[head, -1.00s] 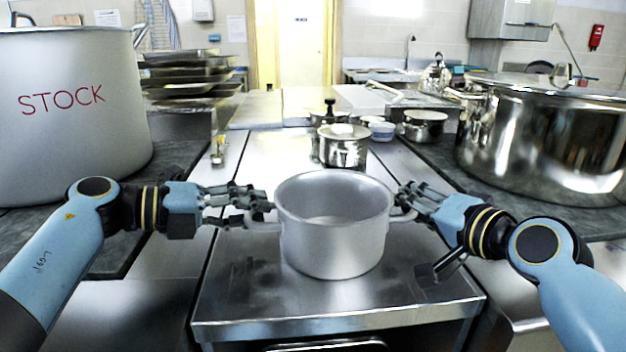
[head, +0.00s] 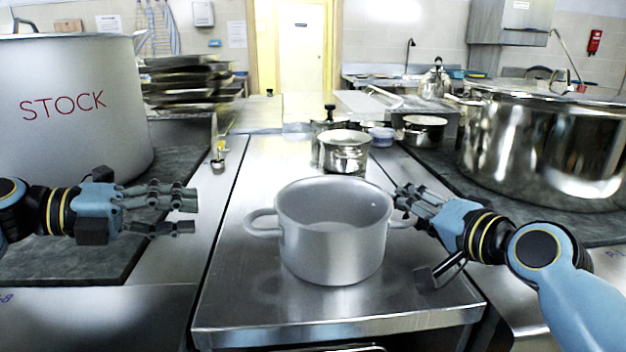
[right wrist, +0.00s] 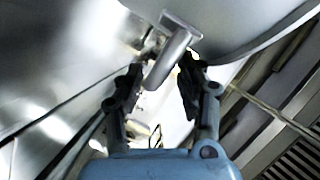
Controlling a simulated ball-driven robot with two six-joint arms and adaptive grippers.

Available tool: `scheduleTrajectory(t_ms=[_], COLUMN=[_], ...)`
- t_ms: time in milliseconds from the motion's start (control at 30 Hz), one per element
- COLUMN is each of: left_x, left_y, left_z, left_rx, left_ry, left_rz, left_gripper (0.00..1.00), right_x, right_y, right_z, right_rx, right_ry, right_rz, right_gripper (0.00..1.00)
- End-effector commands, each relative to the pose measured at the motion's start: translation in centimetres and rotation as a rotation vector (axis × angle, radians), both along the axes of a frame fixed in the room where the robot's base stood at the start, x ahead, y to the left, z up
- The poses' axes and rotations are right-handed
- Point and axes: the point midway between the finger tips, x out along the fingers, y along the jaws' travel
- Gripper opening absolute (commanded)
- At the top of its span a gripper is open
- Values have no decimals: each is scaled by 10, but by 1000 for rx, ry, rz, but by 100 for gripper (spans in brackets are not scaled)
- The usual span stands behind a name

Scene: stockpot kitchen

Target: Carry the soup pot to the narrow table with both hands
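The grey soup pot (head: 333,245), open and upright, stands on a narrow steel table (head: 330,312) near its front. Its left handle (head: 260,224) is free. My left gripper (head: 188,210) is open and empty, left of that handle and apart from it. My right gripper (head: 402,198) is at the pot's right handle (head: 402,222). The right wrist view shows this handle (right wrist: 172,58) between the two fingers of the right gripper (right wrist: 160,64), with gaps beside it, so the fingers look open around it. The pot's wall (right wrist: 235,25) is just above them.
A large STOCK pot (head: 75,115) stands on the left counter and a big shiny pot (head: 545,145) on the right one. A small steel pot (head: 345,153) stands behind the soup pot. Table surface is clear left of the soup pot.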

Motion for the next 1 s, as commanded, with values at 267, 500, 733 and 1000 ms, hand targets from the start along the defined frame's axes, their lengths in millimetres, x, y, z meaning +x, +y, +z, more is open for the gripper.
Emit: scheduleTrajectory(t_ms=[267,500,733,1000], left_x=[-4,-4,-4,-4], left_y=[10,10,10,10], left_z=[3,3,3,3], left_rx=[-1,-1,0,0], left_ry=[0,0,0,0], left_rz=[0,0,0,0], left_gripper=[37,37,37,37], right_x=[-17,-65,-100,-109], right_y=[-7,-27,-42,-45], right_z=[3,14,22,26], right_rx=[-3,-7,-5,0], right_ry=[1,2,1,1], right_rz=[-1,1,0,1], right_gripper=[37,37,37,37])
